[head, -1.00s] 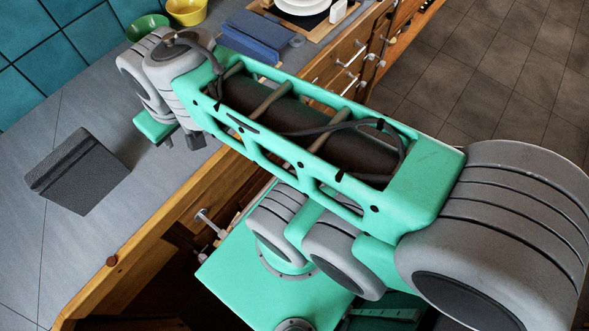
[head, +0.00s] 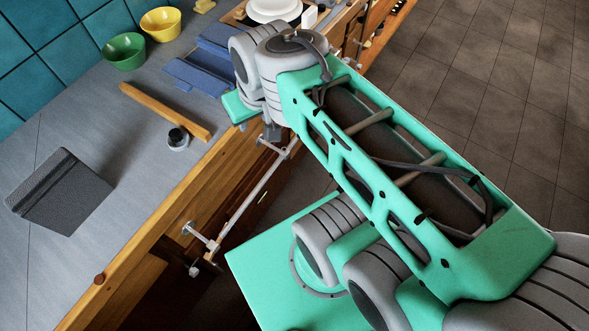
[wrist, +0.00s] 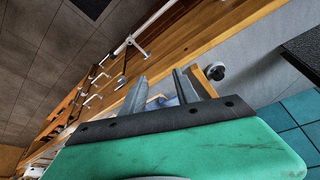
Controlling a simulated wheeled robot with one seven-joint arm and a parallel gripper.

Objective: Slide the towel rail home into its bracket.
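The towel rail (head: 246,198) is a thin, pale metal bar along the front of the wooden counter. It also shows in the wrist view (wrist: 154,17). A metal bracket (head: 198,237) stands at its near end. Another metal fitting (head: 276,147) is at its far end, just below my gripper; it also shows in the wrist view (wrist: 136,46). I cannot tell how deep the rail sits in either one. My gripper (head: 270,131) is over the counter's front edge. In the wrist view its two fingers (wrist: 163,91) stand apart with nothing held between them.
On the counter are a grey block (head: 60,190), a wooden bar (head: 165,111), a small black-topped round piece (head: 178,138), blue cloths (head: 195,78), a green bowl (head: 124,51) and a yellow bowl (head: 161,22). Drawer handles line the front beyond my gripper.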

